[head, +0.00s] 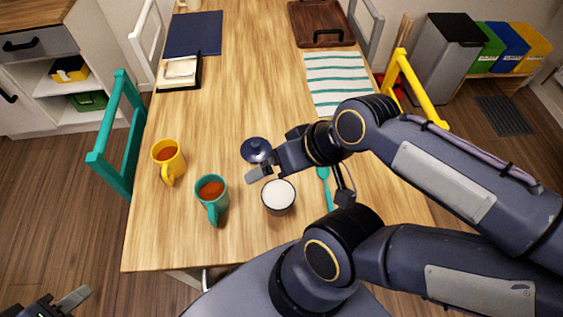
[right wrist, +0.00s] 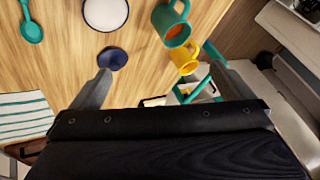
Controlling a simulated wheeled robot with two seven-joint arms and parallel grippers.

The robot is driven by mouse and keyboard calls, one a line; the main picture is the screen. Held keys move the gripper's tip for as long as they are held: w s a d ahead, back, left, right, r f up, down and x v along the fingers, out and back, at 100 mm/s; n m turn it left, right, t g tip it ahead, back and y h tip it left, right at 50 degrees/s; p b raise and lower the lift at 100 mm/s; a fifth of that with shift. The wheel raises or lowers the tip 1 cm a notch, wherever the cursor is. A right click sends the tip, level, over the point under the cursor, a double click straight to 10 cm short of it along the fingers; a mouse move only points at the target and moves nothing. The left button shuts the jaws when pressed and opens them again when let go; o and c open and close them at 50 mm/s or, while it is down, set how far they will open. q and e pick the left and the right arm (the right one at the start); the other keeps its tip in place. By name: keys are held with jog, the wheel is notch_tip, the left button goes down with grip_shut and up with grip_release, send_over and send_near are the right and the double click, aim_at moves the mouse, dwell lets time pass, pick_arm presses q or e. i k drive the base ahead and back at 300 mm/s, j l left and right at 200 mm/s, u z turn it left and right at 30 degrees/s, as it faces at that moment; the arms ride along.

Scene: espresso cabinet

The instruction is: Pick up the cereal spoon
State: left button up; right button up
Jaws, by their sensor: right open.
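The teal cereal spoon (head: 325,187) lies on the wooden table (head: 236,80), partly hidden behind my right arm in the head view. In the right wrist view the spoon (right wrist: 31,28) is at the top left, outside the span of the fingers. My right gripper (head: 265,165) is open and empty, to the left of the spoon, above the table near a dark blue lid (head: 256,150) and a cup with white contents (head: 278,197). Its two fingers (right wrist: 160,72) show apart in the right wrist view. My left gripper (head: 66,301) is at the lower left corner, partly cut off, away from the table.
A teal mug (head: 211,193) and a yellow mug (head: 168,158) stand left of the cup. A striped cloth (head: 337,82), a brown tray (head: 321,22) and a dark blue mat (head: 193,34) lie farther back. Teal (head: 120,135) and yellow (head: 415,88) chairs flank the table.

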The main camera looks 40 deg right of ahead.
aim_at(323, 174)
jog(key=j+z, duration=0.1)
jog(key=z, duration=1.85)
